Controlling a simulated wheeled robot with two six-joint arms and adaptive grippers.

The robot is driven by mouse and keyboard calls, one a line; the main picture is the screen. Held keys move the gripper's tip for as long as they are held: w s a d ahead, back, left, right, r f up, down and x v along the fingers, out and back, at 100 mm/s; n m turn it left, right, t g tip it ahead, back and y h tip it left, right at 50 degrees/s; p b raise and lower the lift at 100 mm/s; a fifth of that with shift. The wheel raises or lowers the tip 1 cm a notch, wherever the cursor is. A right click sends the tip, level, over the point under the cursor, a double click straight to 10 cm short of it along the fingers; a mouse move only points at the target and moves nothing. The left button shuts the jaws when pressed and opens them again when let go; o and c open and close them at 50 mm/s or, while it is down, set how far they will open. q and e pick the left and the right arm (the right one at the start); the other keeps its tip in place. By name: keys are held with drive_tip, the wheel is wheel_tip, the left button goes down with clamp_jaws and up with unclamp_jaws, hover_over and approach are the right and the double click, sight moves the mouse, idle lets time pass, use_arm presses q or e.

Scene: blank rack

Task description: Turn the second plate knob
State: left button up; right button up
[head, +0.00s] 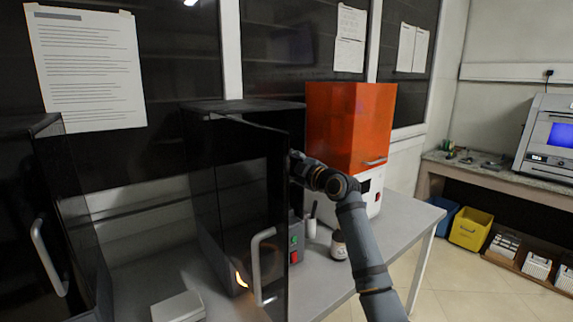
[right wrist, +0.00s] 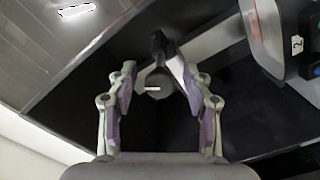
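A dark round knob (right wrist: 158,86) with a short white mark shows in the middle of the right wrist view. My right gripper (right wrist: 149,76) is open, with one finger on each side of the knob. The right finger looks close to it; a small gap shows at the left finger. I cannot tell whether either touches. In the head view my right arm reaches past the dark door to the left; its gripper and the knob are hidden behind the door. A label with a "2" (right wrist: 297,45) shows on a pale body at the upper right. My left gripper is not in view.
A black cabinet's dark glass door (head: 235,235) with a pale handle (head: 262,268) stands left of my arm. An orange and white machine (head: 345,125) stands behind it. A small jar (head: 339,245) and a switch box with green and red buttons (head: 296,243) are nearby.

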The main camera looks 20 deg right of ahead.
clamp_jaws()
